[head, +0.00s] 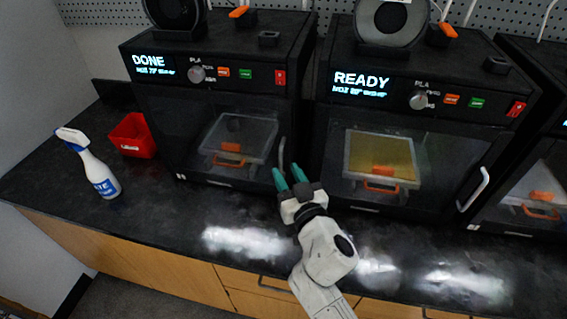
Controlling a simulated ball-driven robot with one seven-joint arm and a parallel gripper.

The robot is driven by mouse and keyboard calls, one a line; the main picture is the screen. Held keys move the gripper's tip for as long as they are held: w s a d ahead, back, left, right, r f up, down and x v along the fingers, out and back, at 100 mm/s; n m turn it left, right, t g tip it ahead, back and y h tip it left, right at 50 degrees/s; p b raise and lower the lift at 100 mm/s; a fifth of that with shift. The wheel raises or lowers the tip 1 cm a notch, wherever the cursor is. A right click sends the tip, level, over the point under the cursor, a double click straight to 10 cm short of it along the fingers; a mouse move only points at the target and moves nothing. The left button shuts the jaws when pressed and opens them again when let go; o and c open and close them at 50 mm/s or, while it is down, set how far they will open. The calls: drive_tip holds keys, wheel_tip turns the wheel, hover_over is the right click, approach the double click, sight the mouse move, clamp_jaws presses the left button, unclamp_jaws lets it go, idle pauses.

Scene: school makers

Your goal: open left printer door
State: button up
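The left printer (215,95) is a black box whose lit screen reads DONE. Its dark see-through door (175,120) looks shut, and a build plate (232,138) with an orange handle shows behind it. The door's light, upright handle (282,152) is at the door's right edge. My gripper (287,172) has green fingertips and is just below and in front of that handle. The two fingers look apart with nothing seen between them. I cannot tell whether a fingertip touches the handle.
A second printer (425,110) reading READY stands close on the right, with its door handle (474,189) at right. A third printer (545,70) is partly cut off. A red bin (133,136) and a white spray bottle (92,168) stand at left. The black counter (165,215) is clear in front.

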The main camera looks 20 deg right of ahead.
sight(282, 164)
drive_tip(key=shift+w, duration=1.55)
clamp_jaws()
